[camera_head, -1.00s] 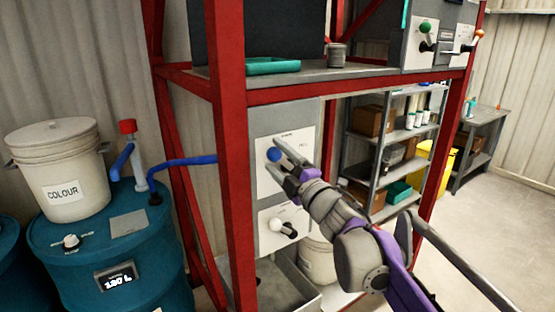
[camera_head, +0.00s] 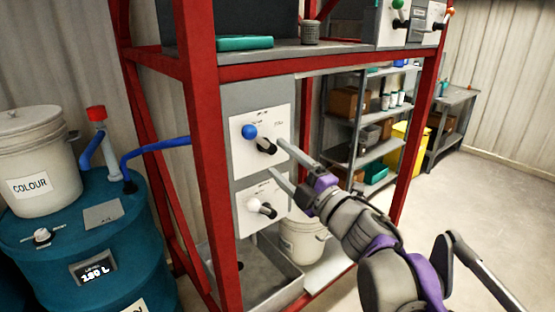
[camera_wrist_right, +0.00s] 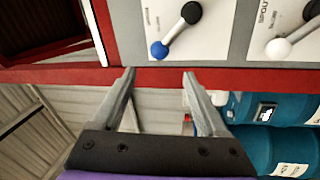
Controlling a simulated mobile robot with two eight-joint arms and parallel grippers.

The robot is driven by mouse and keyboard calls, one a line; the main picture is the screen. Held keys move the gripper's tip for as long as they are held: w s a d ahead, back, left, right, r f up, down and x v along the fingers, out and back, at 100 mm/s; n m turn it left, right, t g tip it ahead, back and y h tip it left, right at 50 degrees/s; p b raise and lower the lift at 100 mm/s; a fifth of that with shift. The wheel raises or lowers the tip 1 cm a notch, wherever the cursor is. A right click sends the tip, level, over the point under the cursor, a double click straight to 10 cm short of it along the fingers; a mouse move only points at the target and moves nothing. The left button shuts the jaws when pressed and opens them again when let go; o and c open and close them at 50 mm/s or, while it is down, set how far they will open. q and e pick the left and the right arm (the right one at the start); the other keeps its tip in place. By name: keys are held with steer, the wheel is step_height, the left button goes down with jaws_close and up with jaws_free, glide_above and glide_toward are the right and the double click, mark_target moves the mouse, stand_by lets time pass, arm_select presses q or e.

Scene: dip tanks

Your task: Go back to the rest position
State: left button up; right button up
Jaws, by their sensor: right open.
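My right gripper (camera_head: 277,160) is open and empty in front of the red frame's panel, just right of the blue-knobbed lever (camera_head: 250,132) and apart from it. In the right wrist view its two fingers (camera_wrist_right: 158,75) are spread with nothing between them. The blue-knobbed lever (camera_wrist_right: 160,49) shows there beyond the fingertips, with the white-knobbed lever (camera_wrist_right: 279,48) to its right. In the head view the white-knobbed lever (camera_head: 255,205) sits below the blue one. My left gripper is not in view.
A red steel frame (camera_head: 204,170) carries the panel and a shelf above. A teal drum (camera_head: 65,240) with a white COLOUR bucket (camera_head: 35,150) stands at left. A metal basin (camera_head: 270,282) and a white bucket (camera_head: 303,238) are low under the panel. Open floor (camera_head: 480,200) lies to the right.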

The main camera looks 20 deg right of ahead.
stand_by(0.3)
steer(key=s+d+f+m+g+h, duration=0.3)
steer(key=s+f+m+h, duration=0.15)
steer(key=f+m, duration=0.5)
steer(key=s+d+f+m+g+h, duration=0.35)
steer(key=f+m+h, duration=0.3)
steer(key=f, duration=0.55)
steer(key=s+a+f+m+g+y, duration=0.2)
steer(key=s+a+f+g, duration=0.1)
steer(key=s+f, duration=0.4)
steer(key=s+a+f+m+g+y, duration=0.2)
steer(key=s+a+f+g, duration=0.2)
steer(key=s+f, duration=0.4)
step_height(320, 180, down, 2)
steer(key=shift+s+a+f, duration=0.1)
steer(key=shift+s+a, duration=0.15)
